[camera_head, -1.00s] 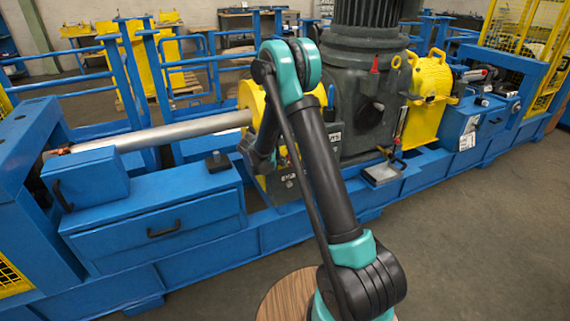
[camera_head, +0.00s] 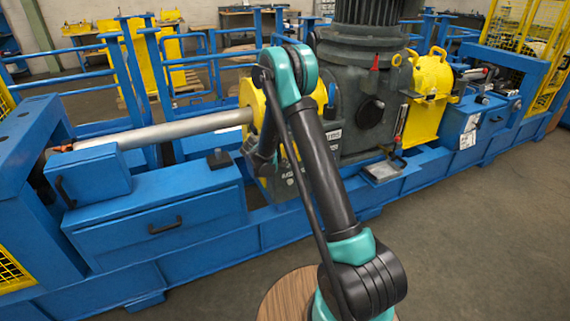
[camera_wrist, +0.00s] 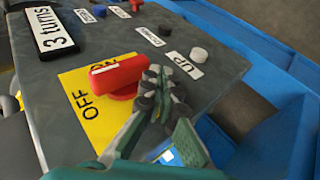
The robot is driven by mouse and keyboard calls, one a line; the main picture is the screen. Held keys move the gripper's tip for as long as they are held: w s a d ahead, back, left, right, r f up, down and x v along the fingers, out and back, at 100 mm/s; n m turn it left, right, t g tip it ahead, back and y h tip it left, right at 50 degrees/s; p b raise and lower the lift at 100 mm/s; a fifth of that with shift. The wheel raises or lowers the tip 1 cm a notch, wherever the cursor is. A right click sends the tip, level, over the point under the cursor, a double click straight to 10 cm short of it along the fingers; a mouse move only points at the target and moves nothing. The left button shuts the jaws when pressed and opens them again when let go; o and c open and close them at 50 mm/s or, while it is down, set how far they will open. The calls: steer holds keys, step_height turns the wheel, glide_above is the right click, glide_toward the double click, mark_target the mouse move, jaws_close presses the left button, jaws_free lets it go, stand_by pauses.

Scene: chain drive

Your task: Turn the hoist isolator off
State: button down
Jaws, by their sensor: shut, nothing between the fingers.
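The hoist isolator is a red rotary handle (camera_wrist: 118,76) on a yellow plate (camera_wrist: 80,128) in the wrist view. Its bar lies across the picture, with its right end slightly higher. The word OFF shows to its left, and ON shows just above it, partly covered by the handle. My gripper (camera_wrist: 160,88) is shut and empty. Its fingertips are right beside the handle's right end; I cannot tell whether they touch it. In the head view my arm hides the gripper and the isolator.
A grey panel (camera_wrist: 40,75) carries a "3 turns" label (camera_wrist: 54,30), a grey button (camera_wrist: 198,55) by the UP label (camera_wrist: 182,65), and small red and black knobs. A blue frame (camera_wrist: 240,45) runs along its right. The head view shows open floor (camera_head: 470,230) at right.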

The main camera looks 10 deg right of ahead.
steer(key=shift+d, duration=0.15)
stand_by(0.6)
steer(key=shift+w+d+r, duration=0.25)
steer(key=shift+d+r, duration=0.05)
steer(key=shift+d, duration=0.25)
steer(key=shift+a, duration=0.1)
